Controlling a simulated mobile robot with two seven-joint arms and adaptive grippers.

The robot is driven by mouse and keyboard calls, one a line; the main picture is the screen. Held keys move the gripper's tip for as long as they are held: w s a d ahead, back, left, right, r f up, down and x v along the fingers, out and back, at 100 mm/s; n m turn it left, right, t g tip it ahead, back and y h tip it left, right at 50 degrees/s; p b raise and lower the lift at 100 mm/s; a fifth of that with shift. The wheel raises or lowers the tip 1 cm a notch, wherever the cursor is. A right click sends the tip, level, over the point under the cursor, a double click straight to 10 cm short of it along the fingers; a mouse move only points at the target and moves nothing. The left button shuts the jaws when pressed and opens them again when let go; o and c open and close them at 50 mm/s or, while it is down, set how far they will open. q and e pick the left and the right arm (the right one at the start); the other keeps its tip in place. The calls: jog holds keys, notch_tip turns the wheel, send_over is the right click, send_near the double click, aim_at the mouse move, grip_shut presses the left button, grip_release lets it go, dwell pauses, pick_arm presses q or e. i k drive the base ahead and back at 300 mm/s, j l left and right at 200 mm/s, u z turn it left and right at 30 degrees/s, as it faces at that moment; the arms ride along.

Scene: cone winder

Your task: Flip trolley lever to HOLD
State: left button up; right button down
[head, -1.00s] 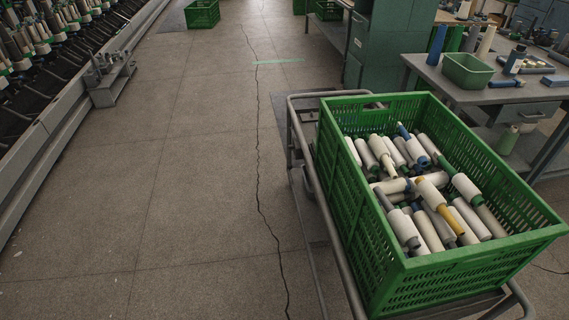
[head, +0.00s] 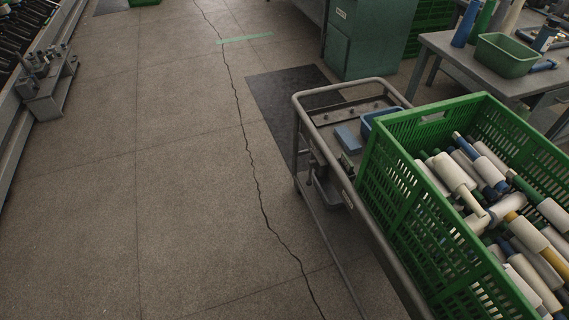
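The trolley (head: 296,106) stands at the right in the head view, a grey tube-framed cart with a flat deck. A green slatted crate (head: 405,187) full of yarn bobbins (head: 455,172) sits on it. Small dark fittings show on the trolley's left side near a label plate (head: 349,200); I cannot tell which of them is the lever or how it is set. Neither of my grippers is in view.
A blue tray (head: 368,122) and a blue block (head: 347,138) lie on the trolley deck beside the crate. A grey table (head: 445,50) with a green bin (head: 506,54) stands behind. A green cabinet (head: 368,40) is at the back. The cracked floor (head: 180,200) to the left is clear.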

aim_at(308, 183)
jog(key=i+j, duration=0.25)
jog(key=i+j+z, duration=0.1)
jog(key=i+j, duration=0.2)
jog(key=j, duration=0.2)
jog(key=i+j, duration=0.25)
jog(key=i+j+z, duration=0.1)
jog(key=i+j, duration=0.15)
jog(key=j, duration=0.25)
